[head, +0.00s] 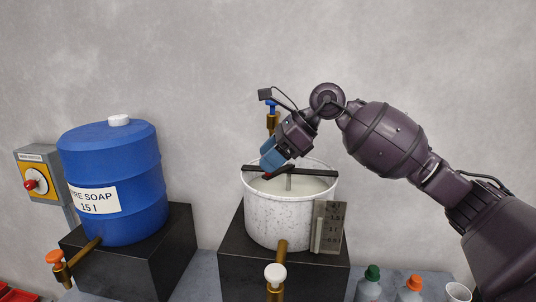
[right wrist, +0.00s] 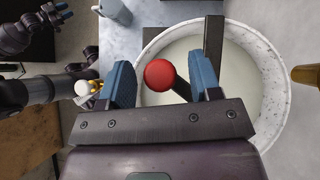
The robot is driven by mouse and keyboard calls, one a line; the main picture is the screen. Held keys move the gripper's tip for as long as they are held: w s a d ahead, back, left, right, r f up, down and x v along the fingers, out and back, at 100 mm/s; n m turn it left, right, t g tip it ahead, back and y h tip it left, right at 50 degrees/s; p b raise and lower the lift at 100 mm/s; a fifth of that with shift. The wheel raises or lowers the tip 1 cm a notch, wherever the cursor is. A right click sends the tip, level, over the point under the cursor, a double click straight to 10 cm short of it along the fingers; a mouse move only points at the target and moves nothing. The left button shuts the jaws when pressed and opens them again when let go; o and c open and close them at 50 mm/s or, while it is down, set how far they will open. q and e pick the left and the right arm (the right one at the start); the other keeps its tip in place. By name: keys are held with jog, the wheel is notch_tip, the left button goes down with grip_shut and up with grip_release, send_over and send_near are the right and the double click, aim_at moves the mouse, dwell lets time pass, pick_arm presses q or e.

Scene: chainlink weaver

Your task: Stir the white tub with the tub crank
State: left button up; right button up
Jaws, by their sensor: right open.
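The white tub (head: 262,222), speckled and full of pale liquid, stands on a black block. The tub crank's dark bar (head: 319,170) lies across its rim. The right wrist view shows the crank's red ball knob (right wrist: 159,75) on a dark stem. My right gripper (head: 272,163) is over the tub's left side, tilted down. In the right wrist view its blue fingers (right wrist: 160,83) are open on either side of the knob, with gaps showing. What seems to be my left gripper (right wrist: 56,13) is small at the upper left there; its jaws are unclear.
A blue soap barrel (head: 111,170) stands on another black block to the left. A brass tap with a white knob (head: 275,274) juts out below the tub. A grey gauge plate (head: 328,228) is at the tub's right. Bottles and a white cup (head: 458,292) stand front right.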

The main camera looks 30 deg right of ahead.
jog(key=shift+w+a+f, duration=0.1)
jog(key=shift+a+f, duration=0.1)
jog(key=shift+f, duration=0.05)
jog(key=shift+c, duration=0.3)
grip_shut()
jog(key=shift+d, duration=0.1)
